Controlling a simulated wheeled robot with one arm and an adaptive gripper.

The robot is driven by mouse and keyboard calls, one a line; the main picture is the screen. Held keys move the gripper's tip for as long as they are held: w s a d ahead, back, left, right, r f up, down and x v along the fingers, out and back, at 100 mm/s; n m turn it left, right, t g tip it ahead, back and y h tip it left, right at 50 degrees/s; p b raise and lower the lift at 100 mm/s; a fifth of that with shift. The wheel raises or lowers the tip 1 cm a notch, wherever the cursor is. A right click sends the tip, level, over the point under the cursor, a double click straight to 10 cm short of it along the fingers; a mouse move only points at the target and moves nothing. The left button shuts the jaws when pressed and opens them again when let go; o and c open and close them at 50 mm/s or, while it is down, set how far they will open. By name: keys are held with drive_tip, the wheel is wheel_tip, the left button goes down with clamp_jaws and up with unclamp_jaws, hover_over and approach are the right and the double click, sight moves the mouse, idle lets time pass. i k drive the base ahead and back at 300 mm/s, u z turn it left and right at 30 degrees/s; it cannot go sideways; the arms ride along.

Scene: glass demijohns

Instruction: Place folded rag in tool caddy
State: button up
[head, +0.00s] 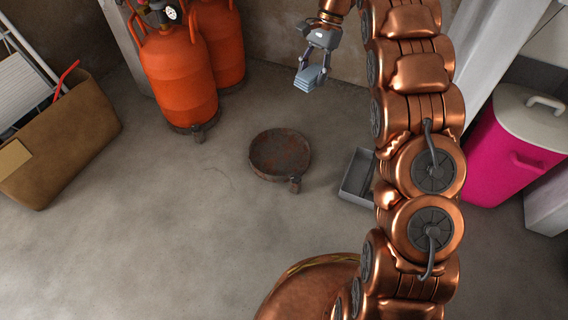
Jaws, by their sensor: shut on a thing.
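My gripper (314,66) is in the upper middle of the head view, shut on the folded rag (310,79). The rag is a small blue-grey layered bundle that hangs below the fingers, seemingly clear of the floor. A grey open-topped box (352,190), which looks like the tool caddy, sits on the floor lower and to the right of the rag. My arm hides its right part, and I cannot see all of its inside. The rag and the grey box are well apart.
A rusty round pan (280,154) lies on the floor left of the grey box. Orange gas cylinders (178,75) stand at the back left. A brown box (62,140) with a red-handled thing is far left. A pink bin (508,150) stands right. The front-left floor is clear.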

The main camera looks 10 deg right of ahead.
sight(356, 176)
drive_tip(key=k, duration=0.95)
drive_tip(key=u, duration=0.85)
drive_tip(key=i, duration=0.5)
drive_tip(key=z, duration=0.05)
